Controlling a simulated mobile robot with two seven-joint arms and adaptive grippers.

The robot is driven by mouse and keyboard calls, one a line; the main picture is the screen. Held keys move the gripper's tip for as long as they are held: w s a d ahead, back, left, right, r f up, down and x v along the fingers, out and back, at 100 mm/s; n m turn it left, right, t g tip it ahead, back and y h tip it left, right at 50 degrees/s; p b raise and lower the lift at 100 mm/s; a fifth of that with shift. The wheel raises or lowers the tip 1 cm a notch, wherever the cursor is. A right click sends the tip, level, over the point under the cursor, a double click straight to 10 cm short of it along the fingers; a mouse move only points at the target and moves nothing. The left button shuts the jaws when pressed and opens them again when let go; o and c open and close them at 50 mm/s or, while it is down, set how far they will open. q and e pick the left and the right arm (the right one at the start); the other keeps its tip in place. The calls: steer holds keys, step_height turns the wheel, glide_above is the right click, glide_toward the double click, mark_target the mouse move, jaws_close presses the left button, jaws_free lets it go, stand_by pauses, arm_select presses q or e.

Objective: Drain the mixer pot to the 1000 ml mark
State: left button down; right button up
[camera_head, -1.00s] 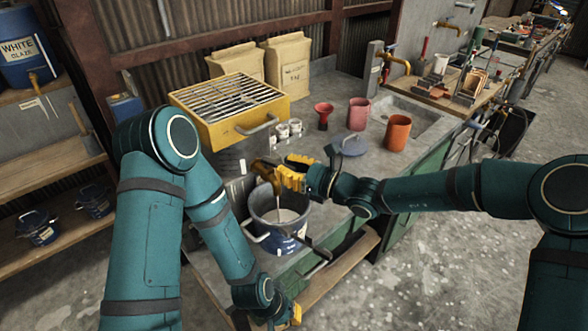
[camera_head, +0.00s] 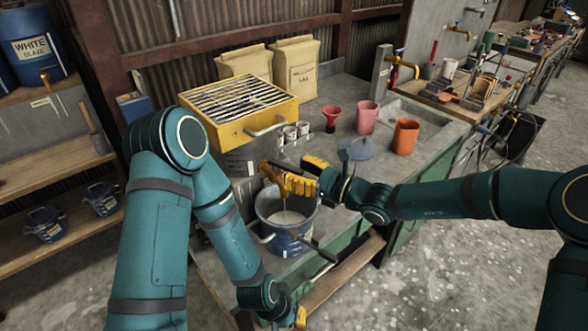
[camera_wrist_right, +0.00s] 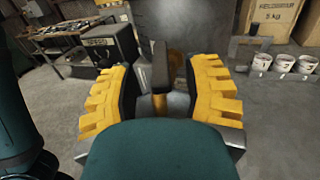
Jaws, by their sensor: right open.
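A grey vessel (camera_head: 240,161) stands under the yellow grate box, partly hidden; I take it to be the mixer pot. A brass tap with a dark lever (camera_wrist_right: 160,65) is on its front. My right gripper (camera_head: 303,173) is open at the tap, above the blue bucket (camera_head: 287,243). In the right wrist view its fingers (camera_wrist_right: 162,95) stand on both sides of the lever, with gaps. The bucket holds pale liquid, and a thin line runs down into it. My left gripper (camera_head: 298,316) is low beside the bucket, mostly hidden. I cannot read any 1000 ml mark.
The yellow grate box (camera_head: 240,107) stands on the grey bench. Small white cups (camera_head: 290,132), a red funnel (camera_head: 331,117), a pink cup (camera_head: 367,117) and an orange cup (camera_head: 405,137) stand to its right. Paper sacks (camera_head: 296,68) stand behind.

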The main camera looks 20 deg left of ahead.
steer(key=v, duration=1)
steer(key=shift+d, duration=0.35)
steer(key=shift+s, duration=0.1)
stand_by(2.0)
